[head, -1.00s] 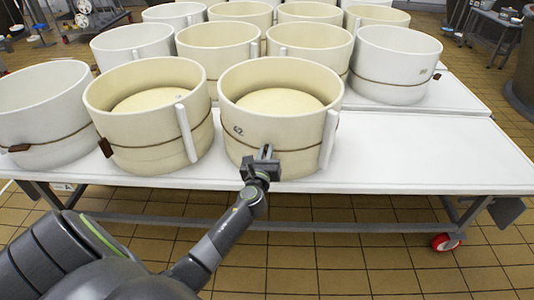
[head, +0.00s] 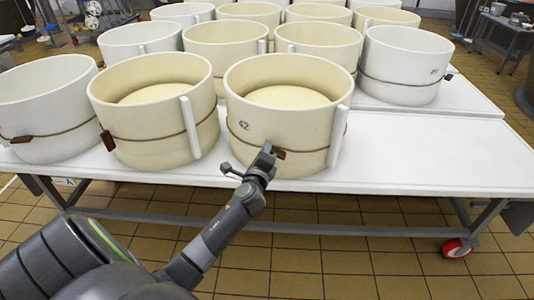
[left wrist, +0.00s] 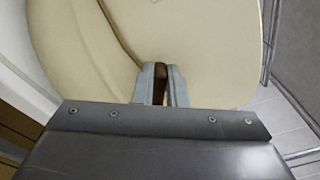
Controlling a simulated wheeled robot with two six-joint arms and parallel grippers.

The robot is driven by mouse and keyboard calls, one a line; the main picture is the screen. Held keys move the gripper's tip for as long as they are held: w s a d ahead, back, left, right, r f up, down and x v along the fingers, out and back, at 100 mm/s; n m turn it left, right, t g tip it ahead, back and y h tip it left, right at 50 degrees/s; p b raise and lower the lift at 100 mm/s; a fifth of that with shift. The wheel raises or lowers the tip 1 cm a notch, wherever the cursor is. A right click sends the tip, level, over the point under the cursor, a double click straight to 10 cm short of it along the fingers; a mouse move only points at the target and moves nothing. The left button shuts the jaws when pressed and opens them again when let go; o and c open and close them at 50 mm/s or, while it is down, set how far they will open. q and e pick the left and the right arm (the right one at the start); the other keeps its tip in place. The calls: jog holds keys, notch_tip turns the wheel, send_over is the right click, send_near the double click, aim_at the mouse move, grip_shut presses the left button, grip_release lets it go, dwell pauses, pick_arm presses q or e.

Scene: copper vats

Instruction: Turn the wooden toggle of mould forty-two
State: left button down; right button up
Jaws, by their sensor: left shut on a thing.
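Mould forty-two (head: 245,105) is a cream round mould with "42" on its wall, at the front edge of the white table in the head view. A cord runs round it to its brown wooden toggle (head: 280,154) at the front. My left gripper (head: 267,148) is at that toggle, shut on it, with its fingers hiding part of it. In the left wrist view the toggle (left wrist: 175,84) shows as a dark brown strip between the two grey fingers (left wrist: 165,85), and the cord slants up to the left. My right gripper is not in view.
A second cream mould (head: 150,130) with its own toggle (head: 108,140) stands close on the left, and a white mould (head: 45,110) beyond it. Several more moulds stand behind. The white table (head: 430,155) is clear on the right.

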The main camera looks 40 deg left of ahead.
pick_arm(q)
jog(key=shift+s+a+f+n+b, duration=0.1)
jog(key=shift+f+n+b, duration=0.15)
jog(key=shift+n+b, duration=0.45)
jog(key=shift+w+f+n+b, duration=0.1)
jog(key=shift+f+n+b, duration=0.15)
jog(key=shift+n, duration=0.8)
jog(key=shift+s+a+f+n+b, duration=0.1)
jog(key=shift+f+n+b, duration=0.15)
jog(key=shift+n+b, duration=0.45)
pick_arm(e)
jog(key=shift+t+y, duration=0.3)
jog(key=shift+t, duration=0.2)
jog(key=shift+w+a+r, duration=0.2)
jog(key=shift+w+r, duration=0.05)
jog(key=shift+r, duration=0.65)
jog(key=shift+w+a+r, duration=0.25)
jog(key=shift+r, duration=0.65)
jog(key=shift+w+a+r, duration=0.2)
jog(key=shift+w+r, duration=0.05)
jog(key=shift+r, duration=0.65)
pick_arm(q)
jog(key=shift+n, duration=0.35)
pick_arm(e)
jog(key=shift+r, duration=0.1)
pick_arm(q)
jog(key=c, duration=1.5)
grip_release()
jog(key=shift+o, duration=0.2)
jog(key=shift+d+r, duration=0.1)
